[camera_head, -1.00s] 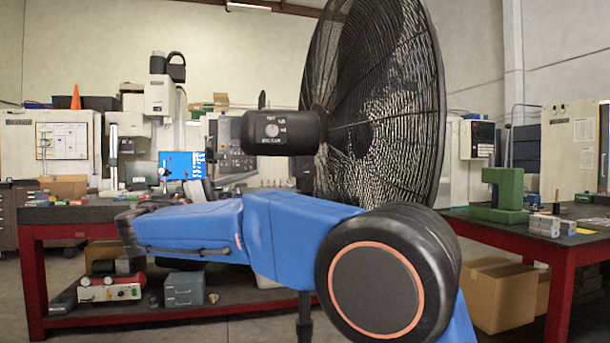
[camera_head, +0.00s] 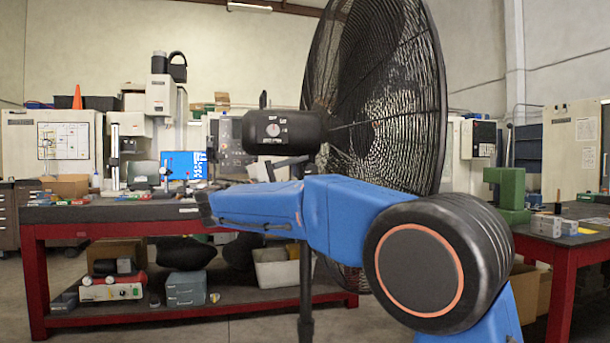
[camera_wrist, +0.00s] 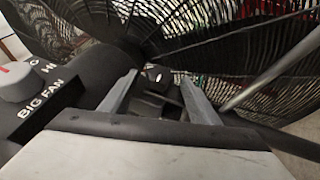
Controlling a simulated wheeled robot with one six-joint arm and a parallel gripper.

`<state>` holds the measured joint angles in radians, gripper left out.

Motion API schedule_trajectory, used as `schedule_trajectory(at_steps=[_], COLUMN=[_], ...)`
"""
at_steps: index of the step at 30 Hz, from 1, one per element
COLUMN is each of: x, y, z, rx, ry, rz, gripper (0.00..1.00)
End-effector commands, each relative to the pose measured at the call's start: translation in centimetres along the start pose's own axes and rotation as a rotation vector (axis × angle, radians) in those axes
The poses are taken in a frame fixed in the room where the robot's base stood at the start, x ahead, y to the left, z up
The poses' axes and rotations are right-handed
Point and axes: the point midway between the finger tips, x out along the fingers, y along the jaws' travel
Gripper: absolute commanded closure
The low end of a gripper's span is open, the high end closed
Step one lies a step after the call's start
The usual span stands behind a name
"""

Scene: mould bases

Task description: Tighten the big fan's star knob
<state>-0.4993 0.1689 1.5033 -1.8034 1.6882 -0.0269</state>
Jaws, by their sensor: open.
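The big fan stands ahead, with a large black wire cage (camera_head: 385,90) and a black motor housing (camera_head: 283,132) with a round dial on its end. In the wrist view the housing (camera_wrist: 75,70) lies close on the left, with "BIG FAN" lettering and a grey dial with a red mark (camera_wrist: 15,82). My gripper (camera_wrist: 160,82) is open, its two fingers pointing toward the fan. A dark part with a small pale spot shows between the fingers; I cannot tell for sure whether it is the star knob or whether the fingers touch it. In the head view I cannot make out the star knob.
A red-framed workbench (camera_head: 130,222) with tools and boxes stands behind the fan at left. Another red bench (camera_head: 570,240) with a green block (camera_head: 508,192) is at right. A thin grey rod (camera_wrist: 270,75) crosses the wrist view right of the fingers.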

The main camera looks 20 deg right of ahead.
Motion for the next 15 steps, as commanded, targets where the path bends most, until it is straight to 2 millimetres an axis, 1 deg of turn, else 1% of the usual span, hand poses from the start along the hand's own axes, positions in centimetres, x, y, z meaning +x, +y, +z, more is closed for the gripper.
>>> schedule_trajectory(at_steps=[1,4,13,14,15], x=[0.47,0.91,1.11,1.10,1.10], y=[-0.01,0.00,0.02,0.02,0.02], z=[0.05,0.04,0.02,0.01,0.01], rx=[0.000,0.000,0.000,0.000,0.000], ry=[-0.002,-0.001,0.000,0.000,0.000], rz=[0.000,0.000,0.000,0.000,0.000], gripper=[0.45,0.45,0.45,0.47,0.56])
